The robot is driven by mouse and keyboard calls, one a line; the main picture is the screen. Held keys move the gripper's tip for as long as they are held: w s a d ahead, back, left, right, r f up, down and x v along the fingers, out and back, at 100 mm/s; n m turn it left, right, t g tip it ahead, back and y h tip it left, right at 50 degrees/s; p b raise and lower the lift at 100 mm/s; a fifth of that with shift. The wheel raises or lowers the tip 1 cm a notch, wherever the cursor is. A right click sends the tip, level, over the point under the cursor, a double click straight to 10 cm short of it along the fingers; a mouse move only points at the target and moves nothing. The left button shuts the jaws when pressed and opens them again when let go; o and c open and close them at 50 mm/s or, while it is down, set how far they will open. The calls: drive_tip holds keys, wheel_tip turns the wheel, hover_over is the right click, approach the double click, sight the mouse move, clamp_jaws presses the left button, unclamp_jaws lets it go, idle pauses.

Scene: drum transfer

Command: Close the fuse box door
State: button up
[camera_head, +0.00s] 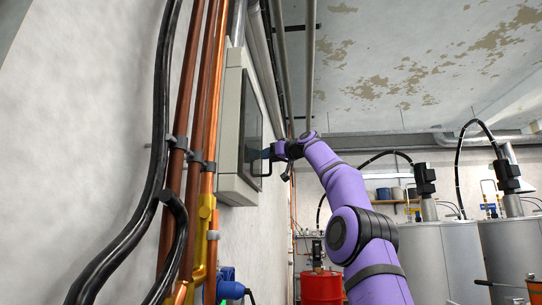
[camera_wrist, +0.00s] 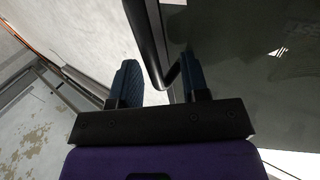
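The light grey fuse box (camera_head: 231,135) is mounted on the wall left of centre in the head view. Its door has a dark glassy panel (camera_head: 251,130), which fills the right of the wrist view (camera_wrist: 250,60). The door lies close to the box front; I cannot tell whether a gap remains. A dark bar handle (camera_wrist: 150,45) stands out from the door. My gripper (camera_head: 265,159) is at the lower part of the door. In the wrist view my gripper (camera_wrist: 161,84) is open, with blue fingers either side of the handle's end and a clear gap at the left finger.
Copper pipes (camera_head: 196,120) and black cables (camera_head: 150,190) run up the wall left of the box. A red drum (camera_head: 321,287) and grey tanks (camera_head: 440,255) stand behind my arm on the right. Open space lies right of the box.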

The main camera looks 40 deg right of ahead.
drive_tip(key=shift+w+f, duration=0.25)
drive_tip(key=shift+f, duration=0.25)
drive_tip(key=s+d, duration=0.1)
drive_tip(key=s, duration=1)
drive_tip(key=shift+d+r, duration=0.4)
drive_tip(key=shift+s, duration=0.15)
